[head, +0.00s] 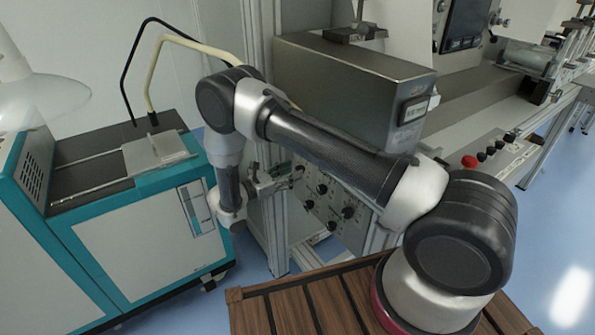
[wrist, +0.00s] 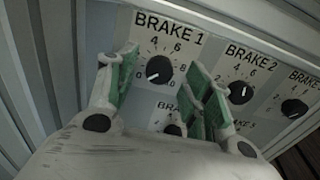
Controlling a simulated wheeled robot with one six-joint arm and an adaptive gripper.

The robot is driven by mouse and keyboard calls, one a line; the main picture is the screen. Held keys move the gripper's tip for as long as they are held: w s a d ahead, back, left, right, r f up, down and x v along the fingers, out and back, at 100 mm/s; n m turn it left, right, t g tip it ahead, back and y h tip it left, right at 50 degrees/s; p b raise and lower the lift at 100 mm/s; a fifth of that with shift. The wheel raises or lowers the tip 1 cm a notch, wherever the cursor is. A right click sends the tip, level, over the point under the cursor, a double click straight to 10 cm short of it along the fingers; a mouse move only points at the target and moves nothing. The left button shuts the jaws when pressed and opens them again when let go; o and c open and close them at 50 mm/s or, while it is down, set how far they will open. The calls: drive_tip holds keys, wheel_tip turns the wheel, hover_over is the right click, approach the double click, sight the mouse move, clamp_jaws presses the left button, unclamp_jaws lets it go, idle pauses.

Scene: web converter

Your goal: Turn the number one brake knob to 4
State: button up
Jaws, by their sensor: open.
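The brake 1 knob (wrist: 159,69) is a round black knob under the label BRAKE 1, on a grey panel in the wrist view. Its white mark points to the lower left, near the 0 of its dial. My gripper (wrist: 161,78) is open, with green-padded fingers to the left and right of the knob. No contact with the knob shows. In the head view my gripper (head: 274,178) is at the left end of the knob panel (head: 335,205); I cannot clearly make out the brake 1 knob there.
The brake 2 knob (wrist: 241,92) is close to the right finger. Another knob (wrist: 294,108) is farther right, and a lower knob (wrist: 173,130) is partly hidden by my gripper. A teal and white cabinet (head: 140,225) stands left of my arm; a grey metal box (head: 350,85) is above the panel.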

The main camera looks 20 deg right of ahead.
drive_tip(key=shift+x, duration=1.2)
drive_tip(key=shift+c, duration=0.2)
drive_tip(key=c, duration=1)
